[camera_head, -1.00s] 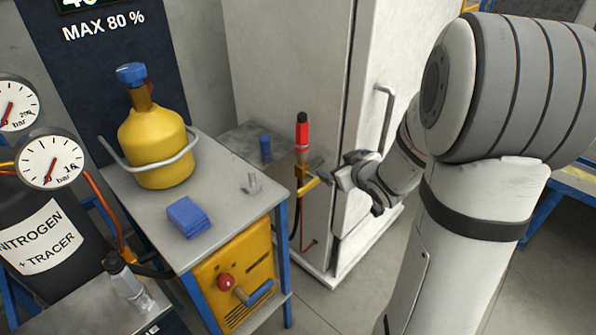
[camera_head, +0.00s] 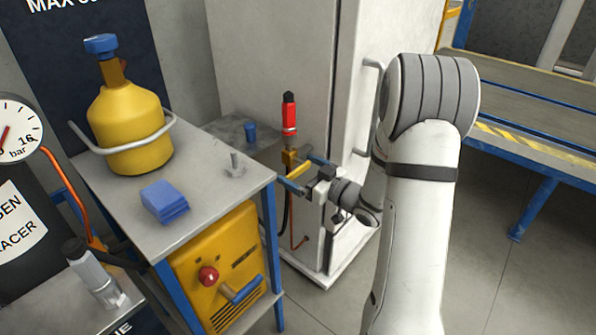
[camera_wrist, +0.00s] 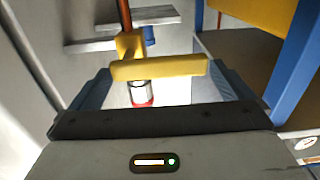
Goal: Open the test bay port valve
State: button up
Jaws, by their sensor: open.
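The test bay port valve (camera_head: 290,157) is a small brass body on a pipe beside the white cabinet, with a red and black fitting (camera_head: 289,117) upright above it. Its yellow lever handle (camera_head: 299,171) sticks out towards my gripper (camera_head: 304,174). My gripper is open, with one dark blue finger at each side of the handle. In the wrist view, the yellow handle (camera_wrist: 160,68) lies crosswise between the finger ends of my gripper (camera_wrist: 161,84), with the brass body (camera_wrist: 129,45) behind it. I cannot tell whether a finger touches the handle.
The white cabinet (camera_head: 270,60) stands right behind the valve. A steel-topped cart (camera_head: 215,198) to the left holds a yellow cylinder (camera_head: 128,120) and a blue cloth stack (camera_head: 164,201). A blue-framed bench (camera_head: 535,140) stands at the right. Floor between is clear.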

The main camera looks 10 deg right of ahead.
jog(key=shift+w+a, duration=0.45)
jog(key=shift+w, duration=0.15)
jog(key=c, duration=1.2)
jog(key=shift+o, duration=0.2)
